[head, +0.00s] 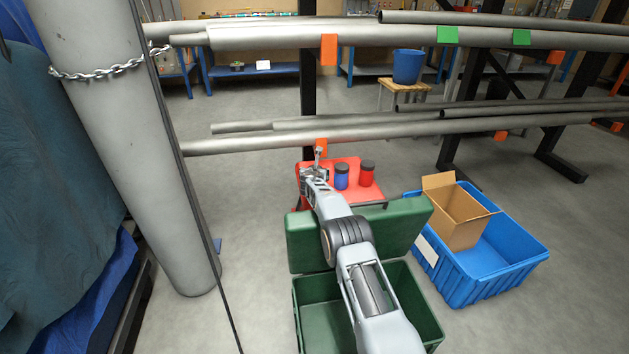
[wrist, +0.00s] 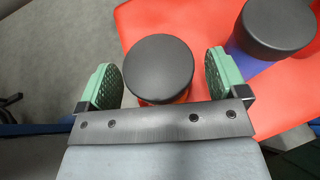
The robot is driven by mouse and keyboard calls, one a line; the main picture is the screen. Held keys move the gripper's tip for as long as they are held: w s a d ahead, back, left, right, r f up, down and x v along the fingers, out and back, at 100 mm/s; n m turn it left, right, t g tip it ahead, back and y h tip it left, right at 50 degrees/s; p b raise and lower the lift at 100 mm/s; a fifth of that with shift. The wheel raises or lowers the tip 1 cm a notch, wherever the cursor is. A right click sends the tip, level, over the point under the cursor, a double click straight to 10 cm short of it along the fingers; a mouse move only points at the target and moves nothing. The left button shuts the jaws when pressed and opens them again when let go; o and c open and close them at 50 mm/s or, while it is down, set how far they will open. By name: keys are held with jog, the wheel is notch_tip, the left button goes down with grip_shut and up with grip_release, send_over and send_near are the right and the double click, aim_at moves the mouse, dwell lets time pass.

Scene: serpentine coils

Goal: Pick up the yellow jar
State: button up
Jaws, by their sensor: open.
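A jar with a round dark lid (wrist: 158,68) stands between the two green-padded fingers of my gripper (wrist: 163,78) in the wrist view. Only a thin orange-yellow strip of its body shows under the lid, so its colour is hard to judge. The fingers are apart, one on each side of the lid, with a gap on both sides. In the head view my gripper (head: 314,172) is over the left part of the red stand (head: 345,166). No yellow jar can be made out there; my gripper covers that spot.
A blue jar (head: 341,177) and a red jar (head: 367,175) stand to the right on the red stand. The blue jar's dark lid (wrist: 278,24) is close to the right finger. An open green case (head: 320,310), a blue crate (head: 490,280) and grey pipes (head: 400,126) surround the area.

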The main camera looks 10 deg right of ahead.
jog(key=shift+w+d+f, duration=0.1)
jog(key=shift+w+f, duration=0.05)
jog(key=shift+w, duration=0.15)
jog(key=c, duration=1.2)
jog(key=shift+c, duration=0.2)
